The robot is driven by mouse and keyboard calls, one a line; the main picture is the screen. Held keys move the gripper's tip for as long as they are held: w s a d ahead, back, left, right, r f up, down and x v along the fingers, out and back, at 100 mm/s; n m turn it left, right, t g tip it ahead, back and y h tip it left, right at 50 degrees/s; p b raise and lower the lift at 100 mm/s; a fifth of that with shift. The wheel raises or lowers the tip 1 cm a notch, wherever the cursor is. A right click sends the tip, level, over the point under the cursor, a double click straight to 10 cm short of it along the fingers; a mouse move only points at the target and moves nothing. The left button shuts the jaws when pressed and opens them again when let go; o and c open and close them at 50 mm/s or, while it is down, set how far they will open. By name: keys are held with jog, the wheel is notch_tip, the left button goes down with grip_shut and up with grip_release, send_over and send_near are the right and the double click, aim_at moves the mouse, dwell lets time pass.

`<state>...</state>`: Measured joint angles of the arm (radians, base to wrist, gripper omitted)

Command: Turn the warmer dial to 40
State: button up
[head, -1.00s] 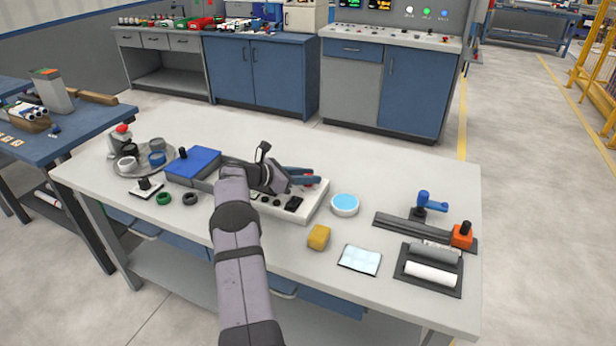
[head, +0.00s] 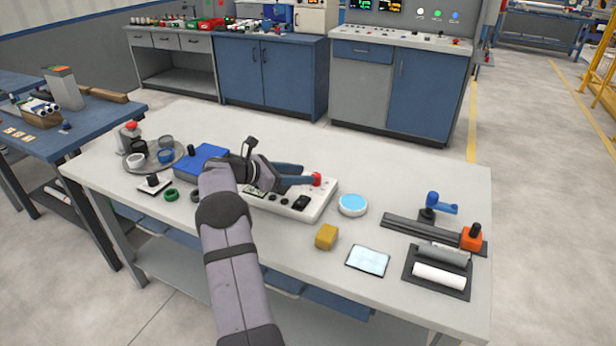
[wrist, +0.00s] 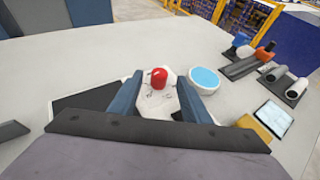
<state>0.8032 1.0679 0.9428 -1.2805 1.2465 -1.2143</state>
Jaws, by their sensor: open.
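The red dial (head: 316,179) stands at the far right end of a long white unit (head: 322,198) on the workbench. It also shows in the wrist view (wrist: 158,78), on a white face with small dark marks too small to read. My gripper (head: 303,174) is low over the unit, pointing right toward the dial. In the wrist view its two blue fingers are apart, one on each side of the dial, with gaps visible. The gripper holds nothing. The dial's setting cannot be read. My arm covers the left part of the unit.
A round light-blue-topped dish (head: 352,205) sits just right of the unit. A yellow block (head: 326,236) and pale tablet (head: 367,260) lie in front. A blue box (head: 203,162) and round tray (head: 180,150) are left. Rollers (head: 440,275) and a blue-handled tool (head: 441,206) are right.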

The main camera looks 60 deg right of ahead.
aim_at(318, 177)
jog(key=shift+w+a+r, duration=0.15)
jog(key=shift+w+a, duration=0.05)
jog(key=shift+a, duration=0.15)
jog(key=shift+d, duration=0.1)
